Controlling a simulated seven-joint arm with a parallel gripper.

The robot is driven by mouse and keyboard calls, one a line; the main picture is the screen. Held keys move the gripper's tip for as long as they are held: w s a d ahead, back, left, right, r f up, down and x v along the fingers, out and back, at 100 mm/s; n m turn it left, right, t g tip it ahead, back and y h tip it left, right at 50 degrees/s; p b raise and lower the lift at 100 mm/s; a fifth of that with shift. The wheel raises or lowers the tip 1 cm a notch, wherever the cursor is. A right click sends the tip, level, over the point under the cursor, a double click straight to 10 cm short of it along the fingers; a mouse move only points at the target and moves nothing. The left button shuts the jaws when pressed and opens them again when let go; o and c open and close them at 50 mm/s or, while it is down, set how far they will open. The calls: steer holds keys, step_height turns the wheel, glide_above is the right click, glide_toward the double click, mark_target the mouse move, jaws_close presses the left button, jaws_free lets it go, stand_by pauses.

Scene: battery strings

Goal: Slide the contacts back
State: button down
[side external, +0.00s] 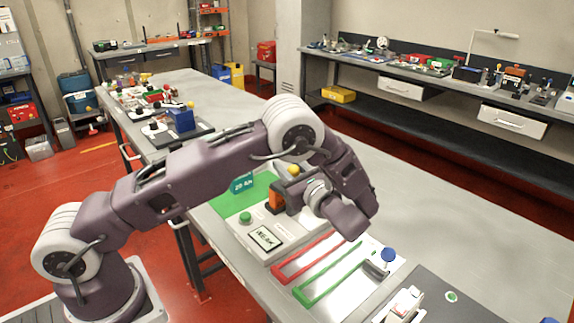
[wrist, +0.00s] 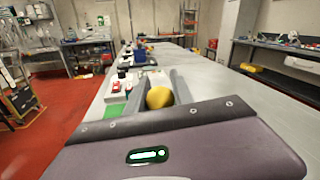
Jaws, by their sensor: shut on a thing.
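My gripper (side external: 292,190) is low over the test station on the near bench, shut on the part under a yellow ball knob (side external: 294,170). In the wrist view the yellow knob (wrist: 159,98) sits between the two grey fingers. The gripped part itself is mostly hidden. An orange block (side external: 276,198) stands beside the fingers. A blue ball knob (side external: 388,255) stands on a dark holder (side external: 376,270) at the right of a pale plate, apart from my gripper.
A "20 Ah" sign (side external: 241,183) stands on a green pad (side external: 235,203). A panel with a display (side external: 265,238) and a green button (side external: 245,217) lies in front. A dark tray (side external: 440,300) with a white device is at the near right. The bench's right side is clear.

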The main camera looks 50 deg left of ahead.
steer(key=d, duration=0.5)
steer(key=shift+d, duration=0.3)
steer(key=c, duration=1.1)
jaws_free()
steer(key=s+d, duration=0.1)
steer(key=d, duration=0.6)
steer(key=shift+s, duration=0.2)
